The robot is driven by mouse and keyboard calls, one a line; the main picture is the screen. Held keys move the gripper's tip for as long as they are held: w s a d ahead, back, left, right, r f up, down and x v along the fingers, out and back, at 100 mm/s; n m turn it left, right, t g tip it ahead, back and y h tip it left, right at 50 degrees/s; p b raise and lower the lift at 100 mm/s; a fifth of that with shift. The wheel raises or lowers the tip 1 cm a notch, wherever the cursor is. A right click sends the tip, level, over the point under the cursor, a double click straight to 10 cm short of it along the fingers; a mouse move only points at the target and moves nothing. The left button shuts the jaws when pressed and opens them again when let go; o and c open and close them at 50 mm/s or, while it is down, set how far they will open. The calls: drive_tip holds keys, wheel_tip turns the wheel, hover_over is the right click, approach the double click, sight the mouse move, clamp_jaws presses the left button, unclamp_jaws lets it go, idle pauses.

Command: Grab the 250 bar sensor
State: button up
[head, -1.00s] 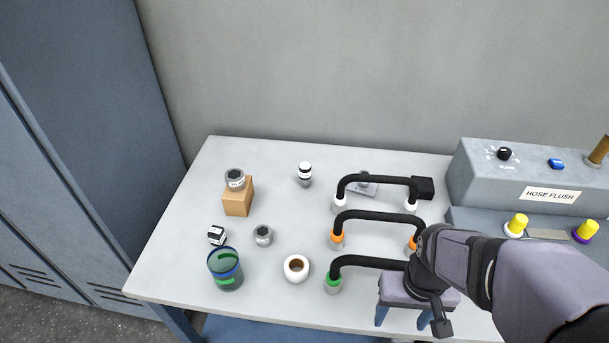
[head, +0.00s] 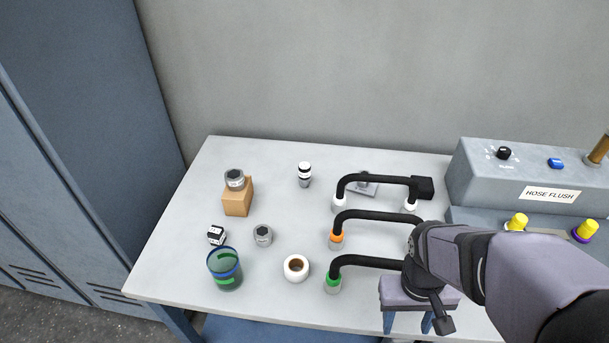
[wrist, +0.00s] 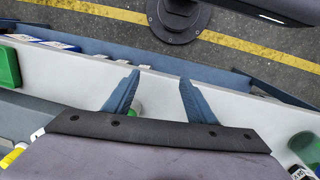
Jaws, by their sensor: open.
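Which object is the 250 bar sensor I cannot tell, as no such marking is legible. Possible ones in the head view are a grey cylinder (head: 235,178) on a small cardboard box (head: 237,200), a grey fitting (head: 263,236) standing on the table, and a white-and-black capped part (head: 304,173) further back. My gripper (head: 408,325) is at the table's front right, apart from all of them. In the wrist view my gripper (wrist: 158,82) has its two blue fingers spread with nothing held between them.
The hose flush unit (head: 490,165) is at right.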

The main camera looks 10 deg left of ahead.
drive_tip(key=w+d+r+n+h, duration=0.4)
drive_tip(key=d+r+n+h, duration=0.1)
drive_tip(key=d+h, duration=0.3)
drive_tip(key=w+a+r+n+t+h+b, duration=0.1)
drive_tip(key=w+a+r+n+t+h, duration=0.2)
drive_tip(key=w, duration=0.4)
drive_tip(key=w+r+n+t+b, duration=0.1)
drive_tip(key=w+r+n+t, duration=0.15)
drive_tip(key=w+t, duration=0.3)
drive_tip(key=w+a+n+t+y+b, duration=0.45)
drive_tip(key=w+a+n+t, duration=0.25)
drive_tip(key=w+a+n, duration=0.6)
drive_tip(key=w+a+f+n+t+y+b, duration=0.2)
drive_tip(key=a+n+y, duration=0.3)
drive_tip(key=a, duration=0.4)
drive_tip(key=w+a+f+n+t+y+b, duration=0.1)
drive_tip(key=a+n+y+b, duration=0.2)
drive_tip(key=a+n, duration=0.5)
drive_tip(key=m+p, duration=0.1)
approach(305, 176)
drive_tip(key=shift+w+a+r, duration=0.25)
drive_tip(key=shift+w+r, duration=0.6)
drive_tip(key=shift+w, duration=0.05)
drive_tip(key=shift+w+f, duration=0.15)
drive_tip(key=shift+w, duration=0.7)
